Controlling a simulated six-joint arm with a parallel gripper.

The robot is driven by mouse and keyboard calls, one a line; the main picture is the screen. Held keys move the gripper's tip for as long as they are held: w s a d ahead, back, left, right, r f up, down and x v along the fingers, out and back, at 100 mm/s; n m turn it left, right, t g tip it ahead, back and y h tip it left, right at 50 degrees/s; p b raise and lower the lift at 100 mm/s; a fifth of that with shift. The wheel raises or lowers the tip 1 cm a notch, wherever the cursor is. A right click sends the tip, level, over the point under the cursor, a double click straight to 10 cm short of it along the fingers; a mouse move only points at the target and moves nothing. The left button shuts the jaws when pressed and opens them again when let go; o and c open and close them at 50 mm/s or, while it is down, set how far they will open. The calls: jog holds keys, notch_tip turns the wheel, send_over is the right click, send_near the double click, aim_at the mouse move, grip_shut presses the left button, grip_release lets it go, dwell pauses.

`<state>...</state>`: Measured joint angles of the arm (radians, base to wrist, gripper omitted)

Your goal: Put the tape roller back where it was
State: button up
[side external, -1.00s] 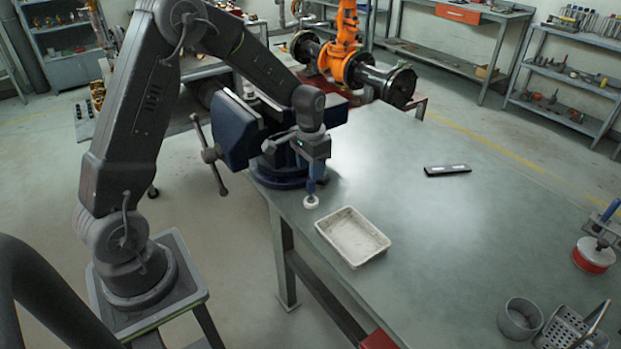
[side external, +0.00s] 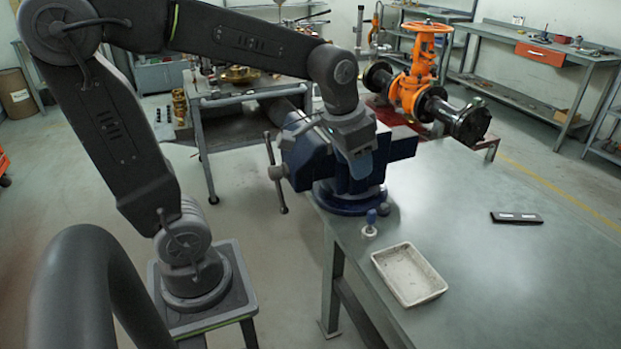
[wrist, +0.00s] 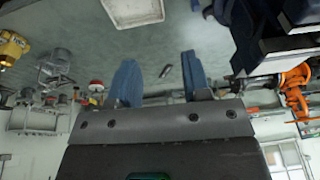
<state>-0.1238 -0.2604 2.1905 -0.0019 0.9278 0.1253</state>
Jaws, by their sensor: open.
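A small tool with a blue knob-like handle and a white round base, apparently the tape roller (side external: 370,222), stands upright on the table (side external: 480,270). It is near the table's left edge, between the vise and the tray. My gripper (side external: 361,172) is above it, in front of the vise, apart from it and empty. In the wrist view the two blue fingers of my gripper (wrist: 160,80) are spread wide with nothing held between them. I cannot surely pick out the roller in the wrist view.
A blue vise (side external: 345,190) stands close behind my gripper. A shallow white tray (side external: 408,302) lies in front of the roller. A flat black bar (side external: 516,218) lies to the right, with clear table around it. An orange gate valve (side external: 418,80) is behind.

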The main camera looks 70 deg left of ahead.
jog(key=s+d+t, duration=0.2)
jog(key=s+d, duration=0.1)
jog(key=s, duration=0.7)
jog(key=shift+s+d+r, duration=0.15)
jog(key=shift+d+r, duration=0.2)
jog(key=shift+d, duration=0.05)
